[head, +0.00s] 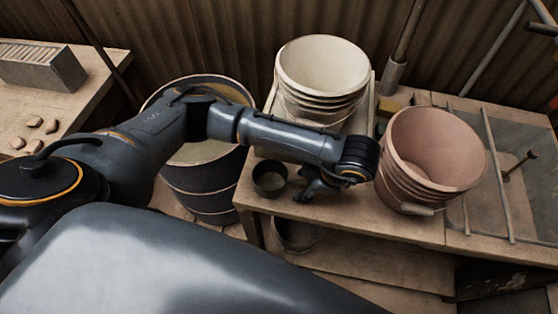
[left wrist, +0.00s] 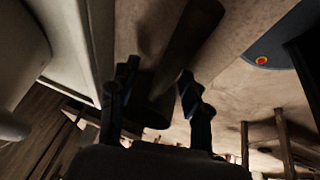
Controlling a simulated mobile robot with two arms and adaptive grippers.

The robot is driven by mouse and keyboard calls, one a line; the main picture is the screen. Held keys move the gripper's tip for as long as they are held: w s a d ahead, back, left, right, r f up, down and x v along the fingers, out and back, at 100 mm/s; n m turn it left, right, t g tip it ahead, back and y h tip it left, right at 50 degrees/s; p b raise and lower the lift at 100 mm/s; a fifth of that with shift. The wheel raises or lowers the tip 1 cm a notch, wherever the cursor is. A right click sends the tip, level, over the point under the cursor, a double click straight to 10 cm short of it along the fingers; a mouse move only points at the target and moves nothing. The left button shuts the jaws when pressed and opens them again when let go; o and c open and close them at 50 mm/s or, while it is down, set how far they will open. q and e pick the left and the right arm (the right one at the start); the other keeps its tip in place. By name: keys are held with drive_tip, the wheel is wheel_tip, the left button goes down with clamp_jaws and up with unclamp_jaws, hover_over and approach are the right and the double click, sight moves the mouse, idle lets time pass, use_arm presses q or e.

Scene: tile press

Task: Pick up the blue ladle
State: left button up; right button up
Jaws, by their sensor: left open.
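A small dark round cup (head: 270,180), which looks like the ladle's bowl, stands near the front edge of the wooden table. Its blue colour is hard to tell, and I cannot make out a handle in the head view. My left gripper (head: 308,190) is low over the table, just right of the cup. In the left wrist view, the open fingers (left wrist: 157,95) stand on either side of a dark, long shape (left wrist: 190,30), probably part of the ladle. It is too dark to tell whether they touch it. My right gripper is not in view.
A cream bucket (head: 322,68) stands behind my left forearm and a pink bucket (head: 432,150) right of the gripper. A dark barrel (head: 205,190) stands left of the table (head: 350,222). Clay pieces (head: 34,121) and a ridged metal block (head: 42,66) lie on the left bench.

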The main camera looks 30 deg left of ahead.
use_arm(q)
clamp_jaws()
drive_tip(key=shift+r, duration=0.1)
idle(0.3)
